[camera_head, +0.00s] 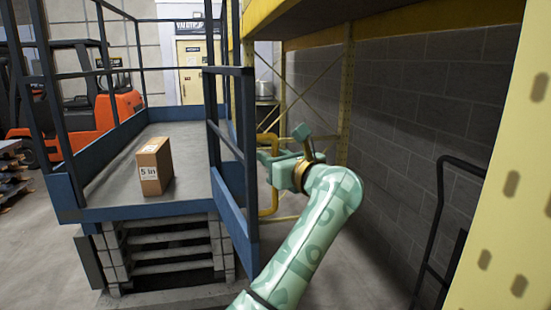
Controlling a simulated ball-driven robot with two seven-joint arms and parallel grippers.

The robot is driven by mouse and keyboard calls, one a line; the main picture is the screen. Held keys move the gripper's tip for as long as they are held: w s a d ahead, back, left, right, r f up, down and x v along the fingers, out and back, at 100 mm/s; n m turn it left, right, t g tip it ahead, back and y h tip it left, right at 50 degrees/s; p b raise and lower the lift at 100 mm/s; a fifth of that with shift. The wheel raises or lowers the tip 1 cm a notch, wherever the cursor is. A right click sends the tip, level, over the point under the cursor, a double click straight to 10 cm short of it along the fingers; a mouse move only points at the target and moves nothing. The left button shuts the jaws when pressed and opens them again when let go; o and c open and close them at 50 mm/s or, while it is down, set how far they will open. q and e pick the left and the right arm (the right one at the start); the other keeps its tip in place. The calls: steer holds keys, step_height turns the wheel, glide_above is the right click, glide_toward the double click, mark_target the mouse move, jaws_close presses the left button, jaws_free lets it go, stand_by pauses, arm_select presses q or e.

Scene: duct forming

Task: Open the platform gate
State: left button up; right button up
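The blue platform gate (232,215) stands at the right front corner of the raised platform (110,185). It is angled out from the platform toward me, with its upper bars and a solid lower plate showing. No bar crosses the platform's front edge. My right gripper is not in view.
A cardboard box (154,167) stands on the platform, above concrete-like steps (170,250). A yellow pipe rail (275,200) is behind my gripper. Yellow racking (510,170) and a black rail (440,215) are at right. An orange forklift (118,105) is at back left.

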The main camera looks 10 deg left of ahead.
arm_select(q)
steer(key=shift+a, duration=0.1)
steer(key=v, duration=1.2)
steer(key=shift+p, duration=0.3)
